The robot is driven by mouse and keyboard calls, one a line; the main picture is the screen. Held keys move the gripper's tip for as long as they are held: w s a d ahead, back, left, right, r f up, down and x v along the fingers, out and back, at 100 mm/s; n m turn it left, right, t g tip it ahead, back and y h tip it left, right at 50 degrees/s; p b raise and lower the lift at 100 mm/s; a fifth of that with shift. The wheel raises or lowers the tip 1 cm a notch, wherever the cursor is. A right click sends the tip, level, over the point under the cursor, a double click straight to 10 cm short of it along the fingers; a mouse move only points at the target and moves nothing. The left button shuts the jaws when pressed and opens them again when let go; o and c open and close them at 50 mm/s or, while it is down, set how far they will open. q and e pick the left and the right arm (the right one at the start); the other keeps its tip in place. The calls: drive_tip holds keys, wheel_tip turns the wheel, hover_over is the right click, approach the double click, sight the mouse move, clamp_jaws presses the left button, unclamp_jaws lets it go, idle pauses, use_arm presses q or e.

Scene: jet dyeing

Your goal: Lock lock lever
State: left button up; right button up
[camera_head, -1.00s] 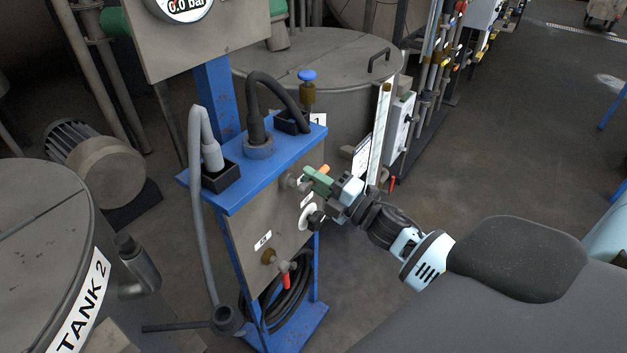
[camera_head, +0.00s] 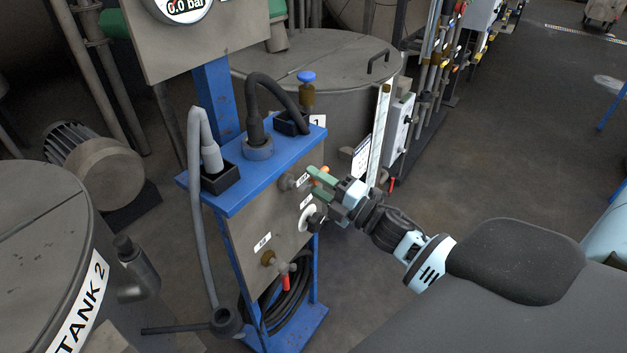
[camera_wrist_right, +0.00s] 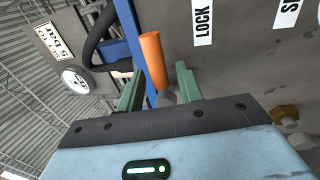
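The lock lever has an orange handle (camera_wrist_right: 153,62) beside a white LOCK label (camera_wrist_right: 203,20) in the right wrist view. In the head view, the LOCK label (camera_head: 303,180) is on the grey front panel of the blue stand, and only a little orange shows by the fingers. My right gripper (camera_head: 318,181) is at this panel with its two green fingers spread. In the wrist view, the handle stands between the fingers (camera_wrist_right: 159,90), with visible gaps; contact cannot be told. My left gripper is not in view.
The blue stand (camera_head: 222,198) carries plugs with hoses on top. Below the lever are a black knob (camera_head: 314,221) and a red-handled valve (camera_head: 286,281). Tank 2 (camera_head: 35,235) is at left, another tank (camera_head: 310,60) behind.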

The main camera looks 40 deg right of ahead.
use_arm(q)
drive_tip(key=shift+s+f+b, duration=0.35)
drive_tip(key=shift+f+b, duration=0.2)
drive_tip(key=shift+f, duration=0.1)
use_arm(e)
drive_tip(key=v, duration=0.7)
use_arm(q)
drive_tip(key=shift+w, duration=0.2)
use_arm(e)
drive_tip(key=s+a+f+m+g+h+p, duration=0.3)
drive_tip(key=s+a+f+m+g+h, duration=0.15)
drive_tip(key=s+f+m, duration=0.7)
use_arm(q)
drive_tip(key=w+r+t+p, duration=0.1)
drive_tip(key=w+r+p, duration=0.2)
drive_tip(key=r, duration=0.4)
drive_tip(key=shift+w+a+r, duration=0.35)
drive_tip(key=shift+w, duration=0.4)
use_arm(e)
drive_tip(key=s+a+f+m+g, duration=0.2)
drive_tip(key=s+a+f+m, duration=0.2)
drive_tip(key=s, duration=0.5)
drive_tip(key=s+a+f+m+g, duration=0.3)
drive_tip(key=s+a+f+m, duration=0.1)
drive_tip(key=s+a, duration=0.3)
drive_tip(key=shift+s+f+m+g, duration=0.35)
drive_tip(key=shift+s+f, duration=0.25)
drive_tip(key=shift+s, duration=0.5)
